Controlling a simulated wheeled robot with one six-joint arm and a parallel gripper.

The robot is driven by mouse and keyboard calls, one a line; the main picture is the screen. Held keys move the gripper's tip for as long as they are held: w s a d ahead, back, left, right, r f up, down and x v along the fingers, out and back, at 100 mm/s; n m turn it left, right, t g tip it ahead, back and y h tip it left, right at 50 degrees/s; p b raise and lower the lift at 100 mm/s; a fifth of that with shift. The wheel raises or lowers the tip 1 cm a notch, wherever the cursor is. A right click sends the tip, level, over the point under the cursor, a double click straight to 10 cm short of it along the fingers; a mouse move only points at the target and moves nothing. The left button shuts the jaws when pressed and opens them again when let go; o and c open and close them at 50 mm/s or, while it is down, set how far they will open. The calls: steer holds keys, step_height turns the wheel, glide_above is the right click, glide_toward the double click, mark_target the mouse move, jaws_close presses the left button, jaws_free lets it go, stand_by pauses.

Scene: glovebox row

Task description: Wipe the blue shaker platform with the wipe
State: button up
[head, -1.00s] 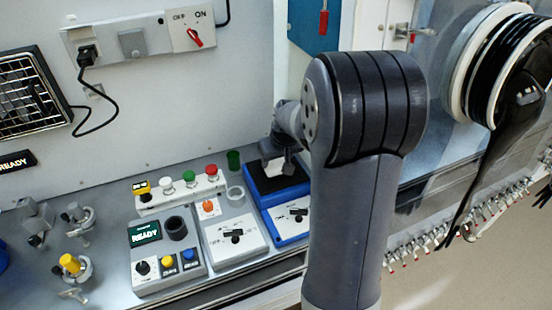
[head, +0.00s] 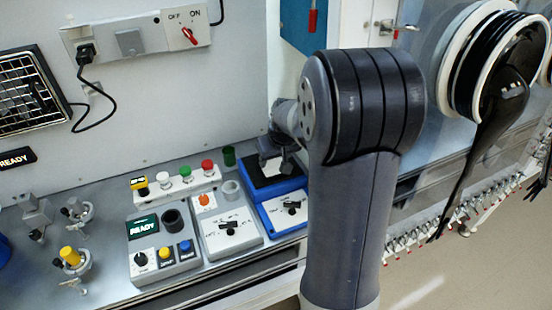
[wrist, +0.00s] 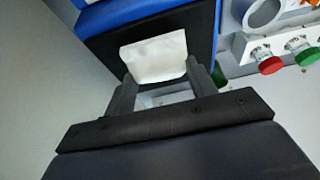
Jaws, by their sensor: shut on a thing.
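The blue shaker (head: 284,204) stands near the right end of the work surface, with a black top pad (head: 288,181) on its platform. It also shows in the wrist view (wrist: 110,14), with the black pad (wrist: 206,22) beyond my fingers. The white wipe (wrist: 155,58) is between my fingertips and appears to lie against or just above the pad; I cannot tell which. My gripper (wrist: 160,82) is shut on the wipe. In the head view the wipe (head: 272,166) shows as a small pale patch below my gripper, and my arm hides part of the shaker's right side.
Left of the shaker is a grey hot-plate-like unit (head: 218,238) with a white ring (head: 231,189) on it. A green cup (head: 229,155) stands behind. A button strip (head: 180,187) and a READY box (head: 150,265) stand further left. Black gloves (head: 500,95) hang at right.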

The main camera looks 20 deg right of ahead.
steer(key=shift+w+r, duration=0.25)
steer(key=shift+r, duration=0.65)
steer(key=shift+r+p, duration=2)
steer(key=shift+r, duration=0.6)
